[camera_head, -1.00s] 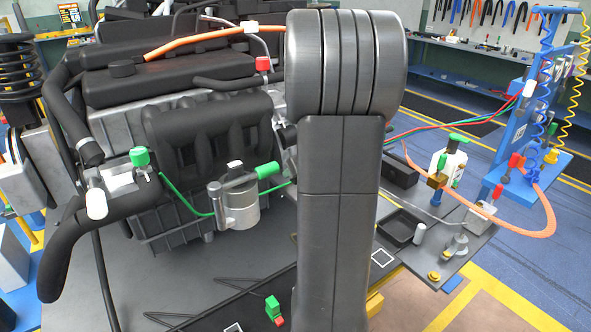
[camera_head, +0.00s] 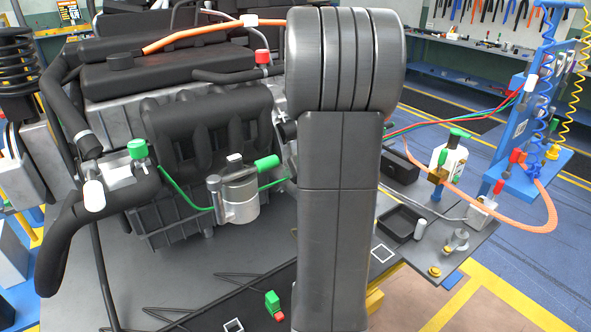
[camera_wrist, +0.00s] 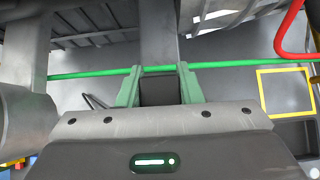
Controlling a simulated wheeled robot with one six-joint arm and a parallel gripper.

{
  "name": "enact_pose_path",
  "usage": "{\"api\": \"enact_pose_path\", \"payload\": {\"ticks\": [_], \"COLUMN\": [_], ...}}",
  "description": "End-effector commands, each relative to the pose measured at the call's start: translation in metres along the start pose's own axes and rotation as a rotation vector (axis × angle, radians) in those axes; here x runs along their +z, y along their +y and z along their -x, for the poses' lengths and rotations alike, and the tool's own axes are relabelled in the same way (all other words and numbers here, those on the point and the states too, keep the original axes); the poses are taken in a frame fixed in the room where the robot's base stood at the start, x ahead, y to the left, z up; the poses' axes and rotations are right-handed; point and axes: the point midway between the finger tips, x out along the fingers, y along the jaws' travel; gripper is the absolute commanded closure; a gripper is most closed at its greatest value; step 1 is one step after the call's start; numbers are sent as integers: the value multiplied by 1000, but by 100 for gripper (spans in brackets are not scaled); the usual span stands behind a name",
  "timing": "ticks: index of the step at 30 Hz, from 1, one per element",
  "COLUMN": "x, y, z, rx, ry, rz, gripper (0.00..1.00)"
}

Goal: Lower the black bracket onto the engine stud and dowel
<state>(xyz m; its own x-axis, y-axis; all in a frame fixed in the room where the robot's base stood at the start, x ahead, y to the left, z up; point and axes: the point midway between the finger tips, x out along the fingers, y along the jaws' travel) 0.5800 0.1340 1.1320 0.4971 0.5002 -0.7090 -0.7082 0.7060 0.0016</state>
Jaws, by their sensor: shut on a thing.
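In the wrist view my gripper (camera_wrist: 160,88) has green fingers closed on a dark piece, the black bracket (camera_wrist: 160,92). Only a small part of the bracket shows between the fingertips. In the head view my own arm stands upright in front and hides the gripper and the bracket. The engine (camera_head: 170,78) fills the left half of the head view, with black covers over a grey block. The stud and dowel cannot be made out in either view, so I cannot tell whether the bracket touches them.
A green hose (camera_wrist: 90,75) runs across behind the fingers in the wrist view. A silver canister (camera_head: 238,200) stands in front of the engine. At right are a black tray (camera_head: 401,224), a white bottle (camera_head: 448,162) and a blue stand (camera_head: 515,135) with an orange hose.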

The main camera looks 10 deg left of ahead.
Motion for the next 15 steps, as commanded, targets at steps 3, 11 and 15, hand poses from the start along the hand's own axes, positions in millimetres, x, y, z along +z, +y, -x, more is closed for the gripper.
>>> {"api": "enact_pose_path", "payload": {"ticks": [3, 11, 15], "x": [-2, -6, -8], "y": [0, 0, 0], "z": [-2, -6, -8], "rx": [0, 0, 0], "ry": [0, 0, 0], "rz": [0, 0, 0], "gripper": [94, 94, 94]}}
